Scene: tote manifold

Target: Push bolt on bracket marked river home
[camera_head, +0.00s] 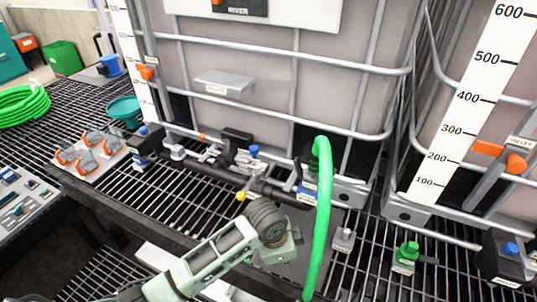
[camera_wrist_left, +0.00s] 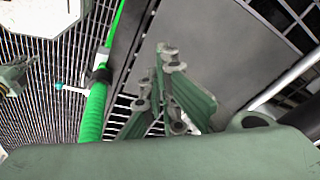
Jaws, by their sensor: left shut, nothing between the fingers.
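The RIVER label (camera_head: 238,10) is on the pale caged tank (camera_head: 240,60) at the back. A black pipe manifold (camera_head: 205,180) runs along the tank's foot, with a yellow knob (camera_head: 241,196) and small fittings. I cannot make out which part is the bracket marked river or its bolt. My left arm comes in from the bottom, its wrist in front of the manifold. In the left wrist view my left gripper (camera_wrist_left: 167,58) is shut and empty, its fingertips over a plain grey plate (camera_wrist_left: 205,40). My right gripper is out of view.
A green hose (camera_head: 322,220) arches up beside my left wrist; it also shows in the left wrist view (camera_wrist_left: 93,110). A green-topped fitting (camera_head: 405,256) and a grey fitting (camera_head: 343,240) stand to the right. A tray with orange clips (camera_head: 88,160) lies left.

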